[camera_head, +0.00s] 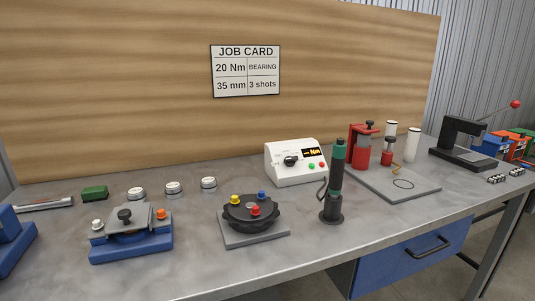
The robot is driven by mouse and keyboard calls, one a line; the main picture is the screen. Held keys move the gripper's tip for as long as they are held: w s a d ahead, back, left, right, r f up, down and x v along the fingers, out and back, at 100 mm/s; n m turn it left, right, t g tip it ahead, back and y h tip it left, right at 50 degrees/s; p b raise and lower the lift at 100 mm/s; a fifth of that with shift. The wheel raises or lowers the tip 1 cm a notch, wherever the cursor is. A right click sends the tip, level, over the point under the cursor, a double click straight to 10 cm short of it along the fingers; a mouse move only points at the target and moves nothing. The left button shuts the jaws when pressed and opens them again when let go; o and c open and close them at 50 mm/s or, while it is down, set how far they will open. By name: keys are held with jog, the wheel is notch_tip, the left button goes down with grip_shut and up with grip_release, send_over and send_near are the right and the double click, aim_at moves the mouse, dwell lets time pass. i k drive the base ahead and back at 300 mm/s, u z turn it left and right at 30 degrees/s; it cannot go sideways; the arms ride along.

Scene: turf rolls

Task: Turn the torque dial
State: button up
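The torque dial (291,160) is a dark knob on the left of the sloped front of a white control box (297,180). The box stands toward the back of the bench, near its middle. To the right of the dial is a small lit display (313,152) that reads "Nm" with its leading characters unclear. Below the display are a green button (311,166) and a red button (321,164). My gripper is not in view.
A green and black upright tool (335,180) stands just right of the box. A black round fixture (252,211) with coloured knobs sits in front. A job card (245,70) on the back board reads 20 Nm, 35 mm, bearing, 3 shots. Bare bench (190,240) lies in front.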

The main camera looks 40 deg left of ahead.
aim_at(290, 162)
jog(key=u, duration=0.6)
jog(key=i, duration=0.7)
jog(key=u, duration=1)
jog(key=i, duration=0.25)
jog(key=u, duration=0.2)
